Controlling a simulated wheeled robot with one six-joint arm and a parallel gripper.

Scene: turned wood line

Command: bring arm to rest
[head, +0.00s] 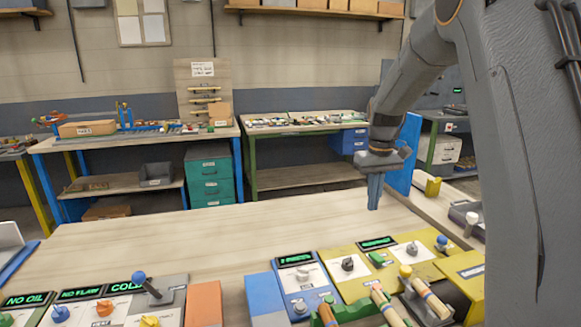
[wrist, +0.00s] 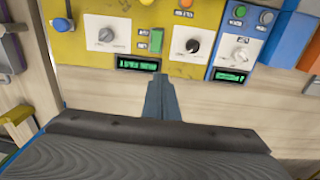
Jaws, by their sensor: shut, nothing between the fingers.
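My gripper (head: 374,190) points down above the bare wooden table, behind the yellow and blue control panels in the head view. Its blue fingers are together with nothing between them. I cannot tell from these frames exactly how high the fingers are. My arm (head: 407,80) reaches down from the upper right of the head view.
The front table (head: 190,240) is bare in its middle. A blue panel (head: 262,296), an orange block (head: 204,304) and grey panels with displays (head: 83,300) line its front. Turned wooden pieces (head: 388,307) lie near the yellow panel. Workbenches (head: 300,130) stand behind.

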